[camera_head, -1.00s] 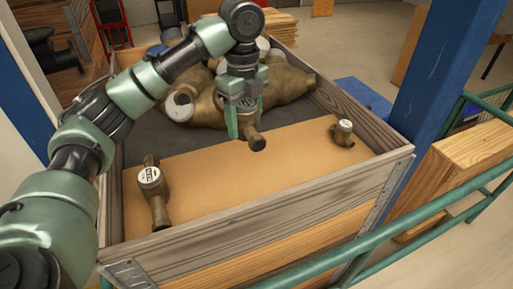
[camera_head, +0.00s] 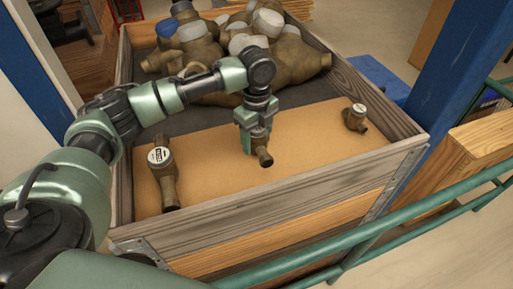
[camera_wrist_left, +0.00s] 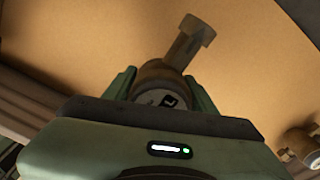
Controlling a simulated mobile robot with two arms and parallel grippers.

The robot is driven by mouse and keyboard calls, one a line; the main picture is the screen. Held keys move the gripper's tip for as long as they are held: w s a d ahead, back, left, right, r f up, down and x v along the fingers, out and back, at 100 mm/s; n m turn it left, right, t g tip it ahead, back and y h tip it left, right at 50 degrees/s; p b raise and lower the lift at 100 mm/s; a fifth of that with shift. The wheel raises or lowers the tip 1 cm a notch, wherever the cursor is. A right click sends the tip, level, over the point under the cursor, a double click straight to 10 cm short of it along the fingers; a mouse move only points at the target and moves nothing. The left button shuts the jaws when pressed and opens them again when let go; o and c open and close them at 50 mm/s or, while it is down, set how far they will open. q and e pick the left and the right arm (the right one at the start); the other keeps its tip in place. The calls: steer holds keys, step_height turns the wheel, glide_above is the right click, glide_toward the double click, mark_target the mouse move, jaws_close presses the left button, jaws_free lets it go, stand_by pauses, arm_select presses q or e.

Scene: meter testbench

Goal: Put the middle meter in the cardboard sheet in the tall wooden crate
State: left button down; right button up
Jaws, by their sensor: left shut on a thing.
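The middle meter (camera_head: 262,155) is a brown brass body with a pipe end, at the middle of the cardboard sheet (camera_head: 310,138). My left gripper (camera_head: 250,140) comes down over it and is shut on it. In the left wrist view the meter (camera_wrist_left: 165,80) sits between the two green fingers (camera_wrist_left: 163,92), its dial partly hidden by the gripper and its pipe pointing up the picture. I cannot tell whether it touches the sheet. The sheet lies inside the tall wooden crate (camera_head: 290,212). My right gripper is not in view.
One meter (camera_head: 162,176) stands at the left of the sheet and another (camera_head: 355,118) at the right. A heap of large meters (camera_head: 285,55) fills the crate's far part. Wooden walls surround everything, and a green rail (camera_head: 440,200) runs outside the near right side.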

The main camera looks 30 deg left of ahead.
mark_target(256, 150)
arm_select(q)
steer(key=shift+f, duration=0.5)
step_height(256, 150, down, 4)
steer(key=shift+r+p, duration=0.2)
steer(key=shift+p, duration=0.2)
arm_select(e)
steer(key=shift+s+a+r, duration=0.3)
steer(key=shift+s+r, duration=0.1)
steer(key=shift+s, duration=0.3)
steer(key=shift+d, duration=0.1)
arm_select(q)
steer(key=shift+c, duration=2.4)
jaws_free()
steer(key=shift+f, duration=0.15)
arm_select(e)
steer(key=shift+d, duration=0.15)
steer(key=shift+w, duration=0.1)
